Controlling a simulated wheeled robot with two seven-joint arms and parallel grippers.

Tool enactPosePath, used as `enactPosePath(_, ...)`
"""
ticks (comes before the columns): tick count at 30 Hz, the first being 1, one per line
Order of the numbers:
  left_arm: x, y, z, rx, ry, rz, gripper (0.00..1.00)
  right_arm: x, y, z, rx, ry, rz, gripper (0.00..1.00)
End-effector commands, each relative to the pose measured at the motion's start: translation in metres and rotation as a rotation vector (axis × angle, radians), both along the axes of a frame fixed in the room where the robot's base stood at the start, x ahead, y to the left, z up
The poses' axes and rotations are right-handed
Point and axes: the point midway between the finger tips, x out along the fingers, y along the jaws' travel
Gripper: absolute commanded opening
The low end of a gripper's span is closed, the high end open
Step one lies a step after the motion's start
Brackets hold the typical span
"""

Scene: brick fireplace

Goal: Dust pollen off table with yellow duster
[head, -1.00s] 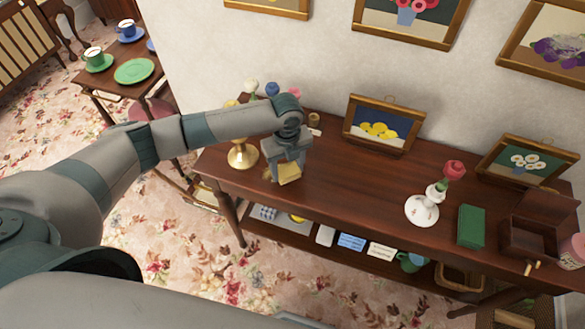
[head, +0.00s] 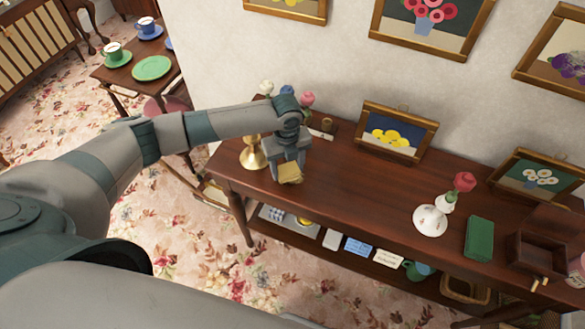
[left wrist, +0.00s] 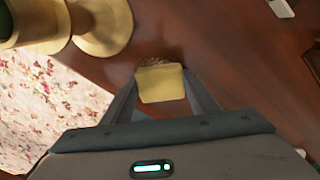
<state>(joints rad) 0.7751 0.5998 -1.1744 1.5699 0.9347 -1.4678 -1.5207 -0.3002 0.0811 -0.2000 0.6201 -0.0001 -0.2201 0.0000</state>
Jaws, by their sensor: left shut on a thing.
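The yellow duster (head: 290,173) is held in my left gripper (head: 288,160), which is shut on it. In the left wrist view the duster (left wrist: 161,84) sits between the fingertips, close above or touching the table top; I cannot tell which. The dark wooden table (head: 345,180) stands along the wall, and my left gripper is over its left end. A small brownish patch, perhaps pollen, shows just beyond the duster in the left wrist view (left wrist: 155,62). My right gripper is not in view.
A brass candlestick (head: 252,154) stands close left of the duster. Flowers (head: 307,99) are behind the gripper. The table's middle is clear.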

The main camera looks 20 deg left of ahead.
Motion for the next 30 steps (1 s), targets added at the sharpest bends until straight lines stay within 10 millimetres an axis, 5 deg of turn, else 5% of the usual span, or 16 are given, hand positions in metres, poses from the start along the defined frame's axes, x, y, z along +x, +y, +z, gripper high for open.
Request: enactPosePath(30,0.001,0.038,0.0,0.001,0.001,0.002,0.36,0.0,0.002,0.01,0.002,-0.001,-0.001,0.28)
